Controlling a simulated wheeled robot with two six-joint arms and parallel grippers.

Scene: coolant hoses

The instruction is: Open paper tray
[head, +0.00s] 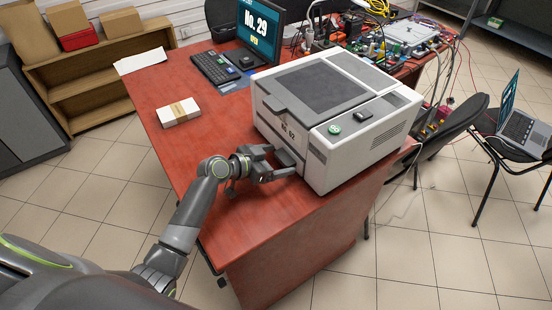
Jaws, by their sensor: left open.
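A white and dark grey printer-like machine (335,115) stands on the red wooden desk (240,226), near its right end. My left gripper (282,165) is open at the machine's left front side, low down. Its fingers are at or very close to a dark tray part (285,157) on that side. I cannot tell whether they touch it, and the gripper hides part of that side. My right gripper is not in view.
A white paper block (179,112), paper sheets (141,61), a keyboard (213,68) and a monitor (261,27) are on the desk. Cables and electronics (405,35) crowd the back right. The desk's front left is clear. A chair holds a laptop (524,128) at right.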

